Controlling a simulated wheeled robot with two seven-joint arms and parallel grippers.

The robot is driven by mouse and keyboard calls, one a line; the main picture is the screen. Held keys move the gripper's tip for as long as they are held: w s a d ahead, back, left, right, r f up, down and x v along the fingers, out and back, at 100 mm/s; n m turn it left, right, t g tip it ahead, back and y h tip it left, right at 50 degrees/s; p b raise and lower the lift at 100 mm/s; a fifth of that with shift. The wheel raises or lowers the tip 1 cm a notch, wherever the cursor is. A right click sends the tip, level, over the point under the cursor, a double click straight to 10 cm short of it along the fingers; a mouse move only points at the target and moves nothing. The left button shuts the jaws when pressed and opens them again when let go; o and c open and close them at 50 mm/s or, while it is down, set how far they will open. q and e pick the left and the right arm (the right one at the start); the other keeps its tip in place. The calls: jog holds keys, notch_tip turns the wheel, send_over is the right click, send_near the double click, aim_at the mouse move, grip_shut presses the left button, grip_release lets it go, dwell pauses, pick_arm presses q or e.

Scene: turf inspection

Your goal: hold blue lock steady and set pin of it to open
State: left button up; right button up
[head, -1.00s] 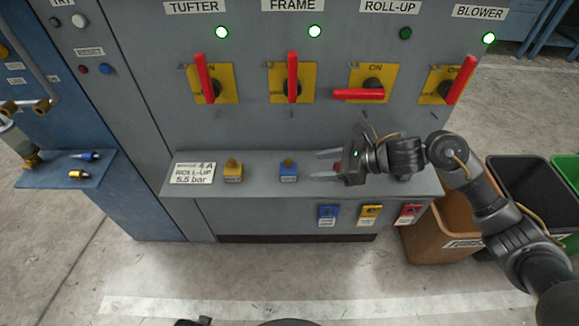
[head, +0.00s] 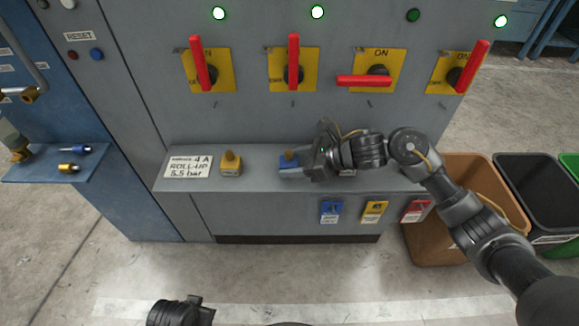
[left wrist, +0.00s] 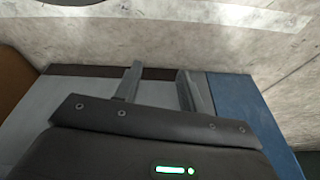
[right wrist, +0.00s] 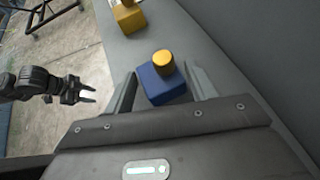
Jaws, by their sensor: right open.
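The blue lock (head: 287,161) is a small blue block on the grey ledge, with a brass-yellow round pin on top, partly hidden by my right gripper in the head view. In the right wrist view the blue lock (right wrist: 160,88) stands upright between the spread fingers of my right gripper (right wrist: 160,75), its yellow pin (right wrist: 163,61) pointing up. The right gripper (head: 298,166) is open, one finger to each side of the lock. My left gripper shows at the bottom of the head view; its fingers (left wrist: 158,80) are apart and empty in the left wrist view.
A yellow lock (head: 230,164) and a placard (head: 188,167) sit left on the ledge (head: 265,185). Coloured tags (head: 331,212) hang below it. Red-handled switches (head: 293,62) are above. A brown bin (head: 430,240) stands right. The floor in front is clear.

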pick_arm(q)
jog(key=shift+r, duration=0.5)
pick_arm(e)
jog(key=shift+a+f, duration=0.1)
jog(key=shift+a, duration=0.05)
